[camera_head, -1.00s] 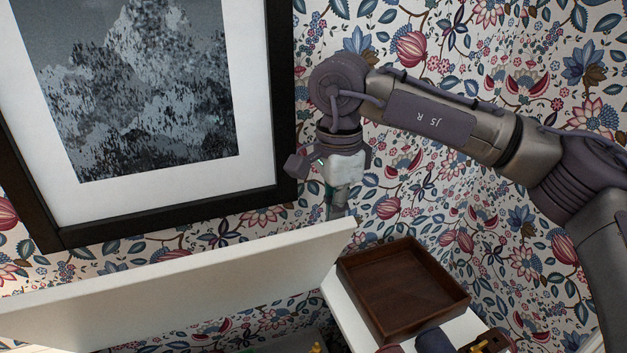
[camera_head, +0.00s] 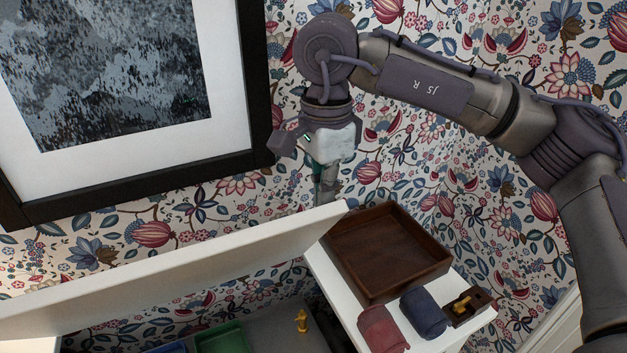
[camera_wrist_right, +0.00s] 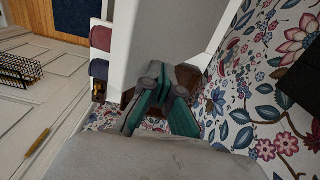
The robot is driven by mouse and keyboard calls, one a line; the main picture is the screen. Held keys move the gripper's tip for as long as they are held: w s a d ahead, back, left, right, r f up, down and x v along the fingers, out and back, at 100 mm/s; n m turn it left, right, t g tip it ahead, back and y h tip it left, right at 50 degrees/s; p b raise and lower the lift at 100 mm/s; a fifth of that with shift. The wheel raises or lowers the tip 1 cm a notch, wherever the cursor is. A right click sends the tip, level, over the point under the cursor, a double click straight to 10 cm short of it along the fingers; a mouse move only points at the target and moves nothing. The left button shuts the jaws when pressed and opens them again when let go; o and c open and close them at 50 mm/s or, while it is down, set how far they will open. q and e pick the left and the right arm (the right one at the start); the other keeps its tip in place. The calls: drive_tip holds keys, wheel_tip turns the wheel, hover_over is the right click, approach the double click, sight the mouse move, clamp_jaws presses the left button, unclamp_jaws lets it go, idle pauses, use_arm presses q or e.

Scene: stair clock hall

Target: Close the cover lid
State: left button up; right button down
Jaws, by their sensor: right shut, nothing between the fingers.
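The cover lid (camera_head: 180,275) is a long white panel standing tilted up in the head view, its right end near the middle. Below it the box interior (camera_head: 265,335) shows, so the lid is open. My right gripper (camera_head: 323,190) points down at the far side of the lid's right end; its tips are partly hidden by the lid. In the wrist view the teal fingers of my right gripper (camera_wrist_right: 161,80) meet at the tips, empty, close to the white lid (camera_wrist_right: 165,40). Whether they touch it I cannot tell. My left gripper is not in view.
A brown wooden tray (camera_head: 385,290) stands on a white surface at right, with red (camera_head: 382,330) and blue (camera_head: 424,312) rolled cloths and a small brown holder (camera_head: 466,306). A green tray (camera_head: 222,338) and a yellow piece (camera_head: 301,320) lie below the lid. A framed picture (camera_head: 230,165) hangs behind.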

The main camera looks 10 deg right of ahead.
sight(339, 215)
drive_tip(key=shift+f, duration=0.1)
idle(0.3)
drive_tip(key=shift+s+d+f+b, duration=0.15)
drive_tip(key=shift+s+f+b, duration=0.35)
drive_tip(key=shift+s+b, duration=0.3)
drive_tip(key=shift+s+d+f+b, duration=0.1)
drive_tip(key=shift+s+f+b, duration=0.15)
drive_tip(key=shift+s+b, duration=0.25)
drive_tip(key=shift+s+d, duration=0.1)
drive_tip(key=shift+s, duration=0.25)
drive_tip(key=shift+s+d+f+b, duration=0.1)
drive_tip(key=shift+s+f+b, duration=0.5)
drive_tip(key=shift+b, duration=0.35)
drive_tip(key=shift+s+d+f+b, duration=0.1)
drive_tip(key=shift+s+f+b, duration=0.2)
drive_tip(key=shift+s+b, duration=0.15)
drive_tip(key=shift+s+d+f+b, duration=0.1)
drive_tip(key=shift+s+f+b, duration=0.2)
drive_tip(key=shift+s, duration=0.2)
drive_tip(key=shift+r, duration=0.15)
